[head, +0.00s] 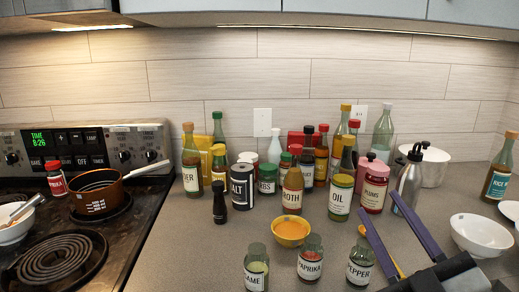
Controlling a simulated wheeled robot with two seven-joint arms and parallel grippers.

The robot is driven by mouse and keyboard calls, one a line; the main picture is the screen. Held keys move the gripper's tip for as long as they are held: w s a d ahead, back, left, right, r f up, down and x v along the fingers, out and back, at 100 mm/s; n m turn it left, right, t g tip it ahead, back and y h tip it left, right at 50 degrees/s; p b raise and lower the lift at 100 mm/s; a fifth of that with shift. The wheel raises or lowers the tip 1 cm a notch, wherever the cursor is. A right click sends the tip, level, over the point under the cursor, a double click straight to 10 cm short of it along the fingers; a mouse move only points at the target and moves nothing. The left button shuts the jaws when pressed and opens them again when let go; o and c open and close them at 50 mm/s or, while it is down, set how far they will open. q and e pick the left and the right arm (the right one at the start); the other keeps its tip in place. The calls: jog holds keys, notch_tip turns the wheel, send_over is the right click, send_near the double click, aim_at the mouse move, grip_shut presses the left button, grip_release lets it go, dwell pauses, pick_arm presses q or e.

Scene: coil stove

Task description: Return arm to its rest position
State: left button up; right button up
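My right gripper (378,203) comes in from the lower right, with two long purple fingers and a dark body. Its fingers are spread apart and I see nothing held between them. It reaches over the counter, in front of the grey pump bottle (409,180) and beside the pepper jar (360,266). Whether the fingers touch anything is hard to tell. My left gripper is not in view.
Several bottles and jars crowd the counter, including the oil jar (341,198) and the paprika jar (310,260). A yellow bowl (290,243) stands among them. A white bowl (482,237) is at right. The coil stove (127,230) with a brown saucepan (97,203) is at left.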

jog(key=s+d+f+m+g+h, duration=0.2)
jog(key=f+g, duration=0.1)
jog(key=f, duration=0.5)
jog(key=s+d+f+m+g+h, duration=0.1)
jog(key=s+d+f+m+g, duration=0.2)
jog(key=f, duration=0.5)
jog(key=s+d+f+m+g+h, duration=0.15)
jog(key=f+g, duration=0.25)
jog(key=f, duration=0.4)
jog(key=s+a+f+m+g, duration=0.1)
jog(key=s+a+f+g, duration=0.1)
jog(key=s+f+g, duration=0.5)
jog(key=s+a+f+g, duration=0.1)
jog(key=s+a+f, duration=0.2)
jog(key=s+f, duration=0.5)
jog(key=w+a+f+t+y, duration=0.2)
jog(key=a+f+t+y, duration=0.1)
jog(key=f, duration=0.6)
jog(key=shift+a+f+t, duration=0.35)
jog(key=shift+a+t, duration=0.4)
jog(key=shift+t, duration=0.05)
jog(key=shift+w, duration=0.1)
